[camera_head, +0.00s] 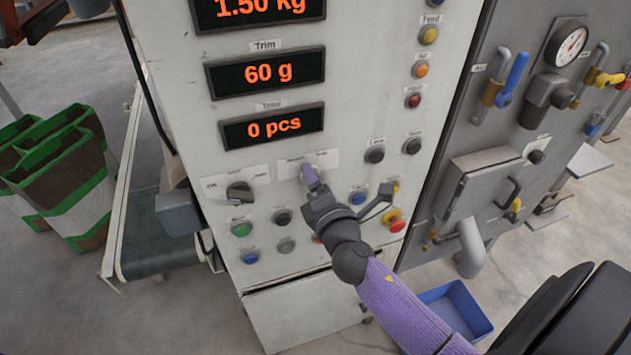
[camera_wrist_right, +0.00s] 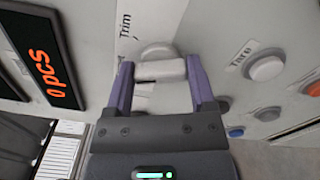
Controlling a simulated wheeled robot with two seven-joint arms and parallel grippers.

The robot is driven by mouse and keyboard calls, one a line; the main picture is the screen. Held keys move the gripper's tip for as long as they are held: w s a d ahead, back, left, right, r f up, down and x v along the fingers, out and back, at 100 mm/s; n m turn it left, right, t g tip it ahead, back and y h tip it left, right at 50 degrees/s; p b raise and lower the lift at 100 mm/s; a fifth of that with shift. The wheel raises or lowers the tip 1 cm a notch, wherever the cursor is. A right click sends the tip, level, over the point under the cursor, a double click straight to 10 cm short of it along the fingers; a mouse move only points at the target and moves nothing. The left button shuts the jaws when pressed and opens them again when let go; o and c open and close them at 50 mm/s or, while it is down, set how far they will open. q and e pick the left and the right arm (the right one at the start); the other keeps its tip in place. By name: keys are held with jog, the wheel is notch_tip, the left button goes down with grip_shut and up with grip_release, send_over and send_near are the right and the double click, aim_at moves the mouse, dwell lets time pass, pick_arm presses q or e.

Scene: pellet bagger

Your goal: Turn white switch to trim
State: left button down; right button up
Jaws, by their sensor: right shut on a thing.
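The white switch (camera_wrist_right: 160,68) shows in the right wrist view as a rounded knob with a bar-shaped grip on a white label plate (camera_head: 323,160). The word "Trim" is printed on the plate near the knob. My right gripper (camera_wrist_right: 160,75) has its two purple fingers on either side of the bar and is shut on it. In the head view my right gripper (camera_head: 309,172) reaches the plate from below right, and its fingers mostly hide the switch. I cannot tell exactly which label the switch points to. My left gripper is not in view.
A black selector (camera_head: 240,192) sits left of the switch. Several push buttons surround my gripper, including green (camera_head: 241,229), blue (camera_head: 358,198) and a red emergency stop (camera_head: 396,225). Displays above read 60 g (camera_head: 266,73) and 0 pcs (camera_head: 272,128). A blue bin (camera_head: 462,310) stands below.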

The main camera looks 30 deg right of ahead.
pick_arm(q)
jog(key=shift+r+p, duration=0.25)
jog(key=shift+p, duration=0.05)
pick_arm(e)
jog(key=shift+f+m, duration=0.15)
jog(key=shift+m, duration=5.15)
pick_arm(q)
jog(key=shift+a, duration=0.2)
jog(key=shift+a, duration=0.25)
pick_arm(e)
jog(key=o, duration=1.2)
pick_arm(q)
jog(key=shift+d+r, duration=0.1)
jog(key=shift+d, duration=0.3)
pick_arm(e)
jog(key=v, duration=1)
